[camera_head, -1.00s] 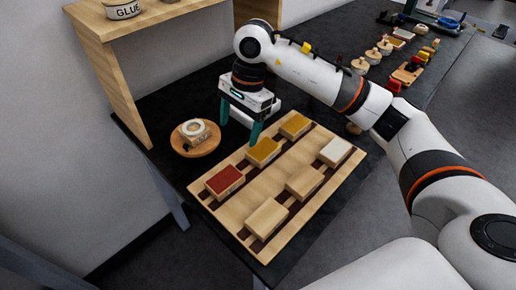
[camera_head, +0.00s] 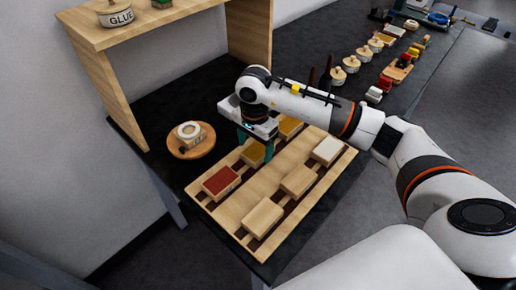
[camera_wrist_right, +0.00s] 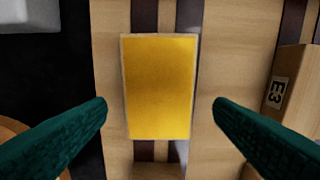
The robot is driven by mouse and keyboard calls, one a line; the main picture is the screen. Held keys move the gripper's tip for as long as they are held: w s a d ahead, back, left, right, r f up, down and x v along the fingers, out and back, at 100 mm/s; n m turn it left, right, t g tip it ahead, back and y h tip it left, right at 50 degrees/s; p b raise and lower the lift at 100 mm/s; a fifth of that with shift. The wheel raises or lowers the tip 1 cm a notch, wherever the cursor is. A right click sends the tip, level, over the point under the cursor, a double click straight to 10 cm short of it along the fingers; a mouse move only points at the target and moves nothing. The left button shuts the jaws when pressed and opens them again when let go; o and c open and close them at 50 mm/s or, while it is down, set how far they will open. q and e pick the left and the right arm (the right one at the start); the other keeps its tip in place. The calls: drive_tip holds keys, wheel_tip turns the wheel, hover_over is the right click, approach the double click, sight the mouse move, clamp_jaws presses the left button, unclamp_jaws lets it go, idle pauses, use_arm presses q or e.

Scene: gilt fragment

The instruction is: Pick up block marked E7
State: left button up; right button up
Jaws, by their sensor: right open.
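My right gripper (camera_head: 256,156) is open over a yellow-topped block (camera_head: 251,154) on the wooden board. In the right wrist view my two green fingers (camera_wrist_right: 160,103) are spread on either side of this yellow block (camera_wrist_right: 158,87), with a gap at each side. No marking shows on its top, and I cannot read E7 on any block. A wooden block with the label E3 (camera_wrist_right: 292,95) lies to the right in the wrist view. My left gripper is not in view.
The board (camera_head: 262,190) also holds a red block (camera_head: 221,182), another yellow block (camera_head: 290,127), a white block (camera_head: 328,150) and wooden blocks. A wooden shelf (camera_head: 107,95) rises behind.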

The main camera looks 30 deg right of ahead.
drive_tip(key=shift+f, duration=0.75)
drive_tip(key=c, duration=1.1)
drive_tip(key=shift+r, duration=0.15)
